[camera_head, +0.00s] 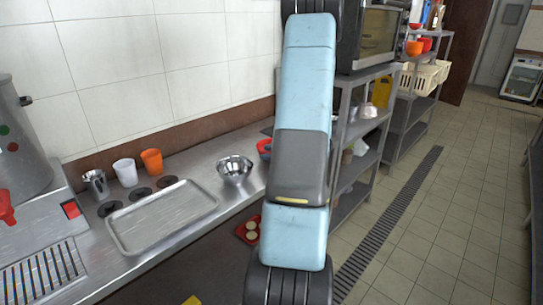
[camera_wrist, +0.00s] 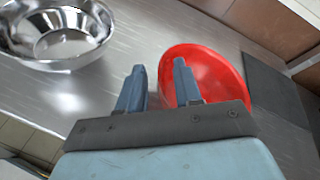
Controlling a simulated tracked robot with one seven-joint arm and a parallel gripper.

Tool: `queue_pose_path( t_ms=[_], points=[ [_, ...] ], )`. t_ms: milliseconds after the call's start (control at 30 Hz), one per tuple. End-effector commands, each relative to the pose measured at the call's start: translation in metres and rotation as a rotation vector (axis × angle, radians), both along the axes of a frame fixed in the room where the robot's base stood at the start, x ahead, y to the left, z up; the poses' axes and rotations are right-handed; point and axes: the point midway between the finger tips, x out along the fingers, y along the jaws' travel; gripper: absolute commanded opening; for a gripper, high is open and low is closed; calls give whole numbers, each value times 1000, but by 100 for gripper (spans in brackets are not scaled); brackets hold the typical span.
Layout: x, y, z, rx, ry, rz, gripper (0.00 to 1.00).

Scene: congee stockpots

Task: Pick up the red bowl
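The red bowl (camera_wrist: 217,75) stands on the steel counter in the wrist view, partly covered by my gripper. In the head view only a slice of what appears to be the same bowl (camera_head: 262,146) shows at the left edge of my arm, with something blue beside it. My gripper (camera_wrist: 158,75) is open, with a gap between its two blue fingers. The right finger overlaps the near left part of the bowl in the picture, and the left finger is outside its left rim. I cannot tell whether a finger touches the bowl. My arm hides the gripper in the head view.
A shiny metal bowl (camera_wrist: 62,38) stands left of the red bowl; it also shows in the head view (camera_head: 235,170). A dark flat board (camera_wrist: 270,85) lies right of the red bowl. A metal tray (camera_head: 160,217), cups and a machine occupy the counter's left part. A shelf rack (camera_head: 365,135) stands right.

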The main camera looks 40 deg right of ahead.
Motion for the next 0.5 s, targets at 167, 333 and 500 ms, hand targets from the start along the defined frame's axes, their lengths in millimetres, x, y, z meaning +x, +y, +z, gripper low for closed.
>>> queue_pose_path(
  t_ms=[167,333,500],
  points=[
    [0,0,0,0,0,0,20],
    [0,0,0,0,0,0,4],
    [0,0,0,0,0,0,0]
  ],
)
